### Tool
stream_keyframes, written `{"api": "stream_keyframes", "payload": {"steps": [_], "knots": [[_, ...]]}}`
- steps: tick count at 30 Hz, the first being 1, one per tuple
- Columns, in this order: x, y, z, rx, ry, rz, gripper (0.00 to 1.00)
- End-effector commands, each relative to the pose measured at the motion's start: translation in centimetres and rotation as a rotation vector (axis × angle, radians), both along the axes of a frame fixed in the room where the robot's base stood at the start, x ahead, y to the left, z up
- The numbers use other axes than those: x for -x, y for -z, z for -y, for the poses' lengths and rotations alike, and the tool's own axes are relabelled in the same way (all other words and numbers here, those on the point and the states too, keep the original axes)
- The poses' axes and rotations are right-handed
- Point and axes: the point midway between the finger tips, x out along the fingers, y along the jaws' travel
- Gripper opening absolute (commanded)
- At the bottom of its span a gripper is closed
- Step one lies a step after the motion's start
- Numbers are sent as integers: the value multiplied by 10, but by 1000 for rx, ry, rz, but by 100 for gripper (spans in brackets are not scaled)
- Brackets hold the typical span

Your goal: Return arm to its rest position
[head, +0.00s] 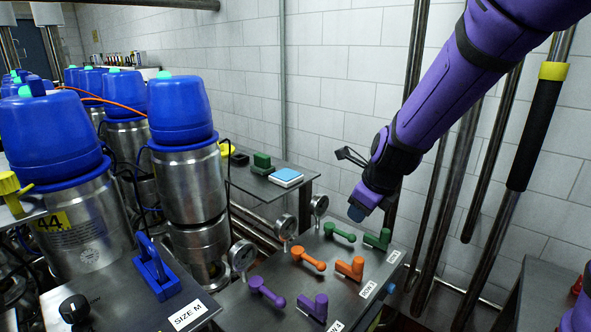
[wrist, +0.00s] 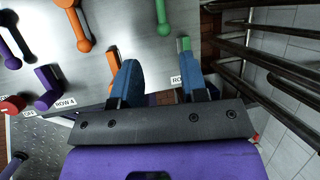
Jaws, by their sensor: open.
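My arm is purple and comes down from the upper right in the head view. My gripper (head: 357,212) hangs over the back right part of the grey valve panel (head: 262,290). In the wrist view my gripper (wrist: 158,78) shows two blue fingers spread apart with nothing between them. The panel carries purple (head: 267,292), orange (head: 308,259) and green (head: 340,232) lever handles. Beside them are purple (head: 314,307), orange (head: 350,268) and green (head: 378,239) angled handles. In the wrist view the right finger partly covers the green angled handle (wrist: 184,44).
Steel cylinders with blue caps (head: 180,110) stand at the left. Pressure gauges (head: 243,256) line the panel's left edge. Vertical pipes (head: 510,165) run close to my arm on the right. A blue-topped box (head: 286,177) sits on a shelf behind. White block wall closes the back.

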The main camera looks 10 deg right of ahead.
Motion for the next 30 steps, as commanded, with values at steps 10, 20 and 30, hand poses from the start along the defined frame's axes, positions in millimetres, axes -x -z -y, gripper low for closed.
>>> {"api": "stream_keyframes", "payload": {"steps": [10, 20, 30], "knots": [[52, -54, 18, 105, -597, 82, 40], [133, -117, 44, 447, -1323, 261, 40], [219, -152, 64, 935, -1961, 234, 40]]}}
